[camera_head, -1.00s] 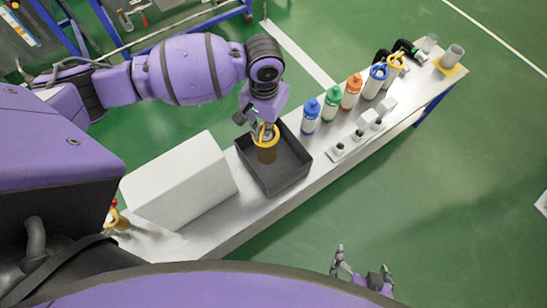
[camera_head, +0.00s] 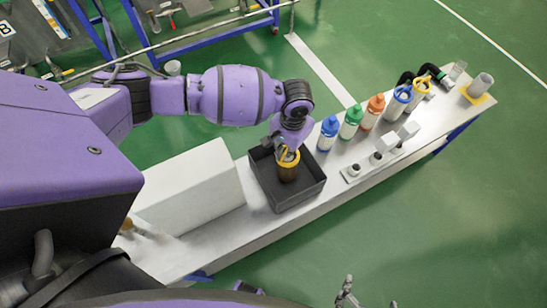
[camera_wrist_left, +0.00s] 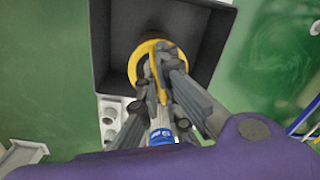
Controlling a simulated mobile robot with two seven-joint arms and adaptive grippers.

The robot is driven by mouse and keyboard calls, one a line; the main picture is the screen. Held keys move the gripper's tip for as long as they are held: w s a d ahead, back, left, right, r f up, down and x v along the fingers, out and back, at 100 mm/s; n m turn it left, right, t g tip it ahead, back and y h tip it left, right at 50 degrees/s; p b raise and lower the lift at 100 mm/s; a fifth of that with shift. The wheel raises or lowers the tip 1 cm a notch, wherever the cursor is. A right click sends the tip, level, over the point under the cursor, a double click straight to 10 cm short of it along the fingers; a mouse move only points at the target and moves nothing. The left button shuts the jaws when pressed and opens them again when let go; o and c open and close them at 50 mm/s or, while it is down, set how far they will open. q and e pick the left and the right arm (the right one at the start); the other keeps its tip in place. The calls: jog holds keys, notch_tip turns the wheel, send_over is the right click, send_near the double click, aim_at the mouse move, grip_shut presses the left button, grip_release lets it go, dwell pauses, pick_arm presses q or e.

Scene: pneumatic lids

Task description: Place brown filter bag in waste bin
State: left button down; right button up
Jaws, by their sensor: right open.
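The brown filter bag (camera_head: 288,173) has a yellow ring and handle at its top. It hangs upright over the dark grey, open-topped waste bin (camera_head: 300,199), within its outline; I cannot tell how deep it reaches. My left gripper (camera_head: 286,153) is directly above the bag, shut on its yellow handle. In the left wrist view, the left gripper's fingers (camera_wrist_left: 158,72) close on the handle, the yellow ring of the bag (camera_wrist_left: 134,65) lies below, and the bin (camera_wrist_left: 101,45) surrounds it. My right gripper (camera_head: 346,292) is open and empty at the bottom edge, partly out of view.
A large white box (camera_head: 190,188) stands on the table left of the bin. Blue-capped (camera_head: 328,133), green-capped (camera_head: 351,121) and orange-capped (camera_head: 371,110) bottles stand to its right, with a small rack (camera_head: 372,163) in front. A grey cup (camera_head: 479,84) is at the far end.

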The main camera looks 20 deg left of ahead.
pick_arm(q)
jog(key=shift+w+f, duration=0.15)
jog(key=shift+f, duration=0.45)
pick_arm(e)
jog(key=shift+s+f, duration=0.1)
jog(key=shift+f, duration=0.05)
pick_arm(q)
jog(key=c, duration=1.9)
grip_release()
jog(key=shift+f, duration=0.15)
jog(key=shift+c, duration=0.2)
pick_arm(e)
jog(key=shift+s, duration=0.15)
jog(key=shift+s+f, duration=0.1)
